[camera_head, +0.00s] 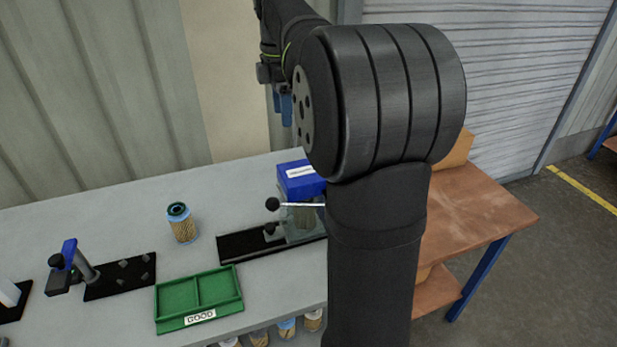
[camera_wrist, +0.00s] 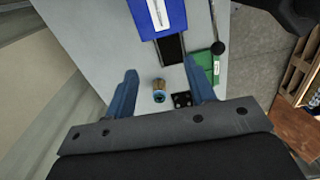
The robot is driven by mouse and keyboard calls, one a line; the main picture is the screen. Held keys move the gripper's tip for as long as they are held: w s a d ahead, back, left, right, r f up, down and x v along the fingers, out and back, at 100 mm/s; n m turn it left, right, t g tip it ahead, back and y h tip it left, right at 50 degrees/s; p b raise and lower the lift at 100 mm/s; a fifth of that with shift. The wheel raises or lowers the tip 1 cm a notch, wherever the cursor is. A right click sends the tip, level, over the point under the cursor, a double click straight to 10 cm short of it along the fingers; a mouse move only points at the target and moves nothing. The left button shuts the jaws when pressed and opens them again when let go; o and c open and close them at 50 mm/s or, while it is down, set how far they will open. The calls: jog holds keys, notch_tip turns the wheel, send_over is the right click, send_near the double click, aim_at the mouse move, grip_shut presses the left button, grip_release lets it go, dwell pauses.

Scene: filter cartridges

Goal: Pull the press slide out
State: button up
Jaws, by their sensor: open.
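The press shows in the head view as a blue head (camera_head: 301,178) over a grey body, with a lever ending in a black knob (camera_head: 272,204). A black base plate (camera_head: 238,244) reaches left from under it, and my arm hides its right side. The slide cannot be told apart clearly from this plate. In the wrist view the blue press head (camera_wrist: 157,17) is at the top, with a dark strip (camera_wrist: 172,49) below it. My gripper (camera_wrist: 161,80) is open and empty, high above the bench; its blue fingers (camera_head: 284,106) partly show behind my arm in the head view.
A filter cartridge (camera_head: 181,223) stands on the bench left of the press. A green two-part tray (camera_head: 199,298) marked GOOD lies in front. A black plate with a blue-topped fixture (camera_head: 70,262) is at left. A wooden table (camera_head: 485,205) stands at right.

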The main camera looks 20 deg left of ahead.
jog(key=s+a+f+m+t+h, duration=0.1)
jog(key=s+a+f, duration=0.15)
jog(key=f, duration=0.25)
jog(key=s+a+f+m+h, duration=0.2)
jog(key=a+f, duration=0.2)
jog(key=f, duration=0.2)
jog(key=s+a+f+m+t+h, duration=0.1)
jog(key=s+a+f, duration=0.2)
jog(key=a+f, duration=0.15)
send_near(270, 226)
jog(key=x, duration=0.8)
jog(key=shift+c, duration=0.2)
